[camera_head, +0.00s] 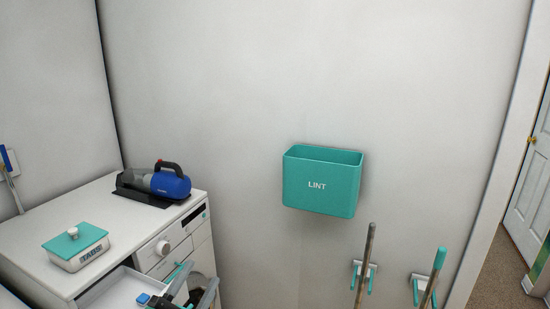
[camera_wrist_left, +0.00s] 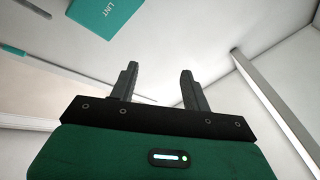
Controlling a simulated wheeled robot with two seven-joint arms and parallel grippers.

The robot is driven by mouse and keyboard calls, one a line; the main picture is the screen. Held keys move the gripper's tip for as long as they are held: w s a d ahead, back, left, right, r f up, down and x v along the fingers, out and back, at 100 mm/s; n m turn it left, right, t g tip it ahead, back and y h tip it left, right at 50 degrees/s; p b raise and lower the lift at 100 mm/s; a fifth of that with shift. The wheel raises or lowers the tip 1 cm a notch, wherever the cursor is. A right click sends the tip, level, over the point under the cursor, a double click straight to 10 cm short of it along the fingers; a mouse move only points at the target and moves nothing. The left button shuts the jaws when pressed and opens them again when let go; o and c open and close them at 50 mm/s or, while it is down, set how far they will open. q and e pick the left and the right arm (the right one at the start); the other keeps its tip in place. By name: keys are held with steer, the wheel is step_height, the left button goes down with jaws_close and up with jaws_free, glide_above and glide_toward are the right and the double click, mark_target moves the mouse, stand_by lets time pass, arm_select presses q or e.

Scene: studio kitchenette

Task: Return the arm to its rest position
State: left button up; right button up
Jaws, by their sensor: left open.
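My left gripper (camera_head: 196,284) is low in the head view, by the front of the white washing machine. Only its upper part shows there, and the picture's bottom edge cuts off the rest. In the left wrist view my left gripper (camera_wrist_left: 159,69) has its two dark fingers apart, with nothing between them. My right gripper is in neither view.
A teal LINT bin (camera_head: 322,183) hangs on the wall; it also shows in the wrist view (camera_wrist_left: 105,14). On the white machine (camera_head: 133,218) are a tabs box (camera_head: 77,248) and a blue handheld vacuum (camera_head: 165,181). A drawer (camera_head: 113,289) is open. Poles (camera_head: 365,262) hang at right.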

arm_select(q)
steer(key=s+a+f+n+g+y, duration=0.2)
steer(key=a+f+n+g+y, duration=0.2)
steer(key=a+f+n+y, duration=0.45)
steer(key=s+f+n+g, duration=0.5)
steer(key=s+f+g, duration=0.8)
steer(key=s+f, duration=0.8)
step_height(320, 180, down, 30)
steer(key=s+g, duration=0.2)
steer(key=s+a+f+g, duration=0.1)
steer(key=s+a+f, duration=0.2)
steer(key=s+f, duration=1.6)
steer(key=shift+s+f+m, duration=0.15)
steer(key=shift+f+m, duration=0.3)
steer(key=shift+f, duration=0.25)
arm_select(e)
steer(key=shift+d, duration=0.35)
arm_select(q)
steer(key=shift+d+y, duration=0.1)
steer(key=shift+y, duration=0.15)
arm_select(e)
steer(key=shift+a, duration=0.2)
